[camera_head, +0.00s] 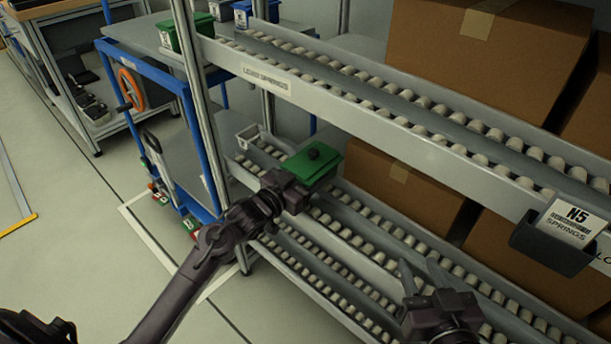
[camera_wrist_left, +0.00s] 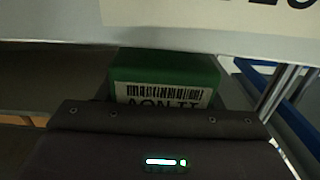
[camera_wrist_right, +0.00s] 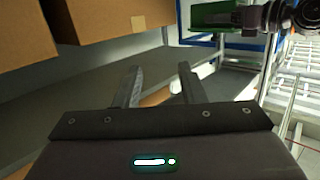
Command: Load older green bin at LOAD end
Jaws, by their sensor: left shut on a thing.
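My left gripper (camera_head: 292,188) is shut on the green bin's near side. In the left wrist view the bin (camera_wrist_left: 165,68) shows a white barcode label, its text partly hidden by the gripper. I cannot tell whether the bin touches the rollers. My right gripper (camera_head: 425,285) is open and empty in front of the rack, further right. Its two spread fingers (camera_wrist_right: 158,88) show in the right wrist view.
Large cardboard boxes (camera_head: 490,50) stand behind. An N5 springs card holder (camera_head: 555,240) juts out at right. Another green bin (camera_head: 187,35) and a blue bin (camera_head: 243,14) sit at upper left.

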